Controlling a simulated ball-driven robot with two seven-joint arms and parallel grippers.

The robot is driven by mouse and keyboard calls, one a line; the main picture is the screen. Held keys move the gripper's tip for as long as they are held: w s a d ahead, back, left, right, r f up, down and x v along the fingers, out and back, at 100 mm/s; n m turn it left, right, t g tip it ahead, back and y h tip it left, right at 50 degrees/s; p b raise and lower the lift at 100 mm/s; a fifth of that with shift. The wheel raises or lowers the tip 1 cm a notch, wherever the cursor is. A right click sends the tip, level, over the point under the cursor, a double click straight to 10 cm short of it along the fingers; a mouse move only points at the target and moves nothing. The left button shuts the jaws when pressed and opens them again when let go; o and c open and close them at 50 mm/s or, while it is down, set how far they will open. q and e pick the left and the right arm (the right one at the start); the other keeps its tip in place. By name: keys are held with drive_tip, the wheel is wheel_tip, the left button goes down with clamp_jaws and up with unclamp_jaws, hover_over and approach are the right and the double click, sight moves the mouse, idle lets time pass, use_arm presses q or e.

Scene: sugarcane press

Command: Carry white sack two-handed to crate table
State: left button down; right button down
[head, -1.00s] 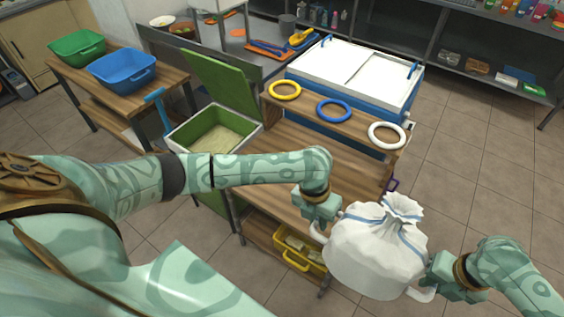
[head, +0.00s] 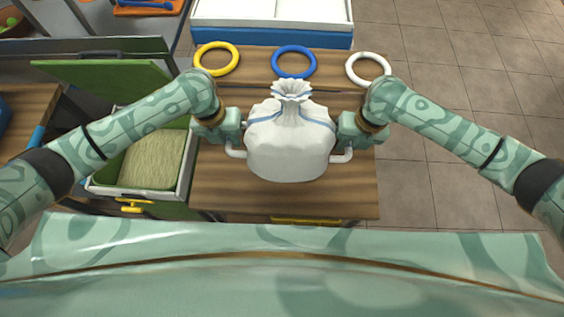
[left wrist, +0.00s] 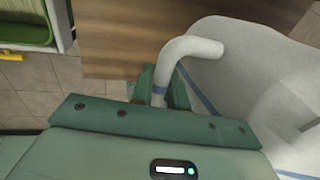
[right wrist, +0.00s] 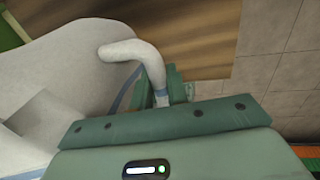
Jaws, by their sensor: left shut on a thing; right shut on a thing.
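The white sack (head: 290,150), tied at the neck with blue stripes, is upright between my grippers, over the wooden table (head: 225,195) in the head view. I cannot tell whether its base touches the tabletop. My left gripper (head: 237,142) is shut on the sack's left handle, a white curved tube that shows in the left wrist view (left wrist: 190,55). My right gripper (head: 347,142) is shut on the right handle, which shows in the right wrist view (right wrist: 135,52). The fingertips are partly hidden in both wrist views.
Yellow (head: 216,58), blue (head: 294,61) and white (head: 368,69) rings lie along the table's back. An open green-lidded bin (head: 187,165) stands at its left. A white-topped blue chest (head: 270,12) is behind. Tiled floor (head: 445,140) is open at the right.

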use_arm(q)
drive_tip(key=shift+w+a+f, duration=0.2)
drive_tip(key=shift+f, duration=0.2)
use_arm(e)
drive_tip(key=shift+w+a+f, duration=0.2)
drive_tip(key=shift+f, duration=0.2)
use_arm(q)
drive_tip(key=shift+a+r, duration=0.1)
drive_tip(key=shift+r, duration=0.05)
use_arm(e)
drive_tip(key=shift+a+r, duration=0.1)
use_arm(q)
drive_tip(key=shift+r, duration=0.15)
use_arm(e)
drive_tip(key=shift+r, duration=0.1)
use_arm(q)
drive_tip(key=shift+s, duration=0.1)
use_arm(e)
drive_tip(key=shift+s, duration=0.1)
use_arm(q)
drive_tip(key=shift+f, duration=0.2)
